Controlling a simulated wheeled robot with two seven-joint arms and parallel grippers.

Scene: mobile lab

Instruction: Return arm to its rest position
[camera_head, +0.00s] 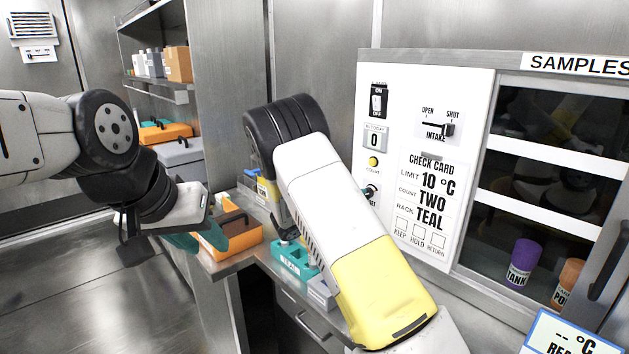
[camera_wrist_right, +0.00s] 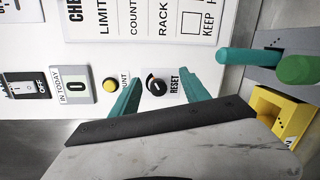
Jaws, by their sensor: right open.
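My left gripper (camera_head: 222,238) hangs at the left of the head view. Its teal fingers are apart, in front of an orange box, and nothing shows between them. My right arm crosses the middle of the head view, and its white and yellow link hides most of its gripper. In the right wrist view my right gripper (camera_wrist_right: 160,92) has its teal fingers apart and empty. They point at the white panel (camera_wrist_right: 85,42). The RESET knob (camera_wrist_right: 155,84) shows between the fingers; I cannot tell whether they touch the panel.
The sample cabinet (camera_head: 505,70) stands at the right with a purple jar (camera_head: 521,262) and an orange jar (camera_head: 567,283) behind glass. An orange box (camera_head: 216,237) and a teal rack (camera_head: 291,259) sit on the counter. Open floor (camera_head: 85,290) lies at the left.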

